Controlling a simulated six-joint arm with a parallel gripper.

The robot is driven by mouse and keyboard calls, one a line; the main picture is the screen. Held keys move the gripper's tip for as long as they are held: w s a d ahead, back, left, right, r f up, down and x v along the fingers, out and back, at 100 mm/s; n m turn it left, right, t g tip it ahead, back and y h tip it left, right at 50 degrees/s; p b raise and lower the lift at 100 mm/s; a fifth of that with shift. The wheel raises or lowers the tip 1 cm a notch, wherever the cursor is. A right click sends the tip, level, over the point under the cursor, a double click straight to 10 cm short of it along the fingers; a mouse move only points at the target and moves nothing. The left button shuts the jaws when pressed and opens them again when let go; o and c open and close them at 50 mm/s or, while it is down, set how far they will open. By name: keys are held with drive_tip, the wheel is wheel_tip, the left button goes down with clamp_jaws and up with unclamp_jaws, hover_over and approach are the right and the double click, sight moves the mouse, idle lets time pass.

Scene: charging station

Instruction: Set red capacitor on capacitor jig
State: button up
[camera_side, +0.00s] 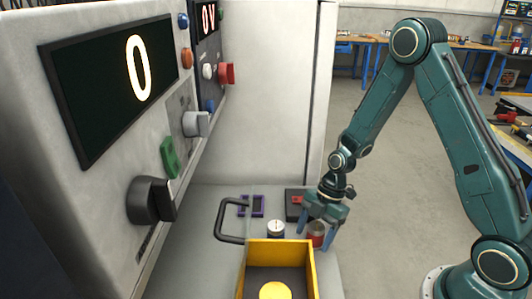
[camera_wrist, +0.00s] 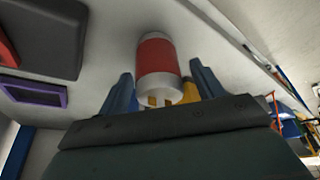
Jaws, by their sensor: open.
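The red capacitor (camera_side: 316,229) stands upright on the light bench top, with white ends. In the wrist view the red capacitor (camera_wrist: 157,58) is between and a little beyond the two blue fingers. My gripper (camera_side: 317,236) is open, with its fingers pointing down on either side of the capacitor. In the wrist view my gripper (camera_wrist: 160,78) shows gaps between fingers and capacitor. A dark block with a red part (camera_side: 295,201) and a purple-framed holder (camera_side: 258,205) lie behind; I cannot tell which is the capacitor jig.
A dark cylinder with a white top (camera_side: 276,230) stands left of the capacitor. A yellow bin (camera_side: 311,262) with a yellow disc (camera_side: 275,291) is in front. A panel with knobs and a display reading 0 (camera_side: 110,85) rises on the left. A black handle (camera_side: 222,218) juts out over the bench.

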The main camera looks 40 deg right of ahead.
sight(315, 227)
idle(0.4)
drive_tip(key=c, duration=1.2)
drive_tip(key=shift+r, duration=0.15)
wheel_tip(315, 227, up, 20)
drive_tip(key=shift+f, duration=0.1)
idle(0.5)
